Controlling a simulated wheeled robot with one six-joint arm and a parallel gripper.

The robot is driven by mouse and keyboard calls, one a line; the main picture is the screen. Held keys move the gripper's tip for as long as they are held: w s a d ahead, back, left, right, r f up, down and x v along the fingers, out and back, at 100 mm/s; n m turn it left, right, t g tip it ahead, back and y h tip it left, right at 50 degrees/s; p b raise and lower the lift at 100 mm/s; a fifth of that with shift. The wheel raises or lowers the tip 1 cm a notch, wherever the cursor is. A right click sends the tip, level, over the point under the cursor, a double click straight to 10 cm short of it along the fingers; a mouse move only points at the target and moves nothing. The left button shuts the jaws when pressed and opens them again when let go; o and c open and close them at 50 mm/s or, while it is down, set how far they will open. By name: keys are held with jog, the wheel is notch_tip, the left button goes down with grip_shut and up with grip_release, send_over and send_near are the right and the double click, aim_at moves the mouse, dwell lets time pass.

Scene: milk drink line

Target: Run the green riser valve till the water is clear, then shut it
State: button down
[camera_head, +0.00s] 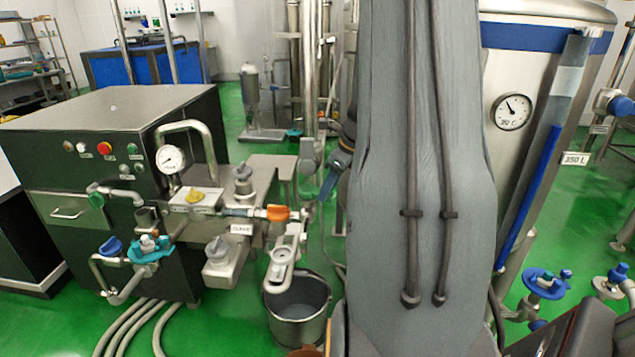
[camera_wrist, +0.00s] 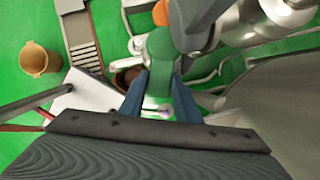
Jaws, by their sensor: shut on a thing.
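The green valve handle (camera_wrist: 160,48) shows between my blue fingers in the wrist view. My gripper (camera_wrist: 159,100) is shut on it. A metal bucket (camera_head: 273,312) stands on the floor below the pipework, with greyish contents. I cannot make out a running stream, or whether the water is clear.
An orange valve handle (camera_head: 278,213) is on the pipe to the left, near a dark machine (camera_head: 110,200) with a gauge. A steel tank (camera_head: 520,100) stands right of my arm. Hoses (camera_head: 140,325) lie on the green floor. A brown cup (camera_wrist: 40,60) shows in the wrist view.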

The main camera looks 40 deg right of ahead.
jog(key=shift+s+a+m+h+p, duration=0.25)
jog(key=shift+a+m+p, duration=0.2)
jog(key=shift+m+p, duration=0.35)
jog(key=c, duration=1.3)
grip_release()
jog(key=shift+c, duration=0.2)
jog(key=a+b+v, duration=0.1)
jog(key=v, duration=0.6)
jog(key=shift+s+d+r, duration=0.2)
jog(key=shift+d+r, duration=0.2)
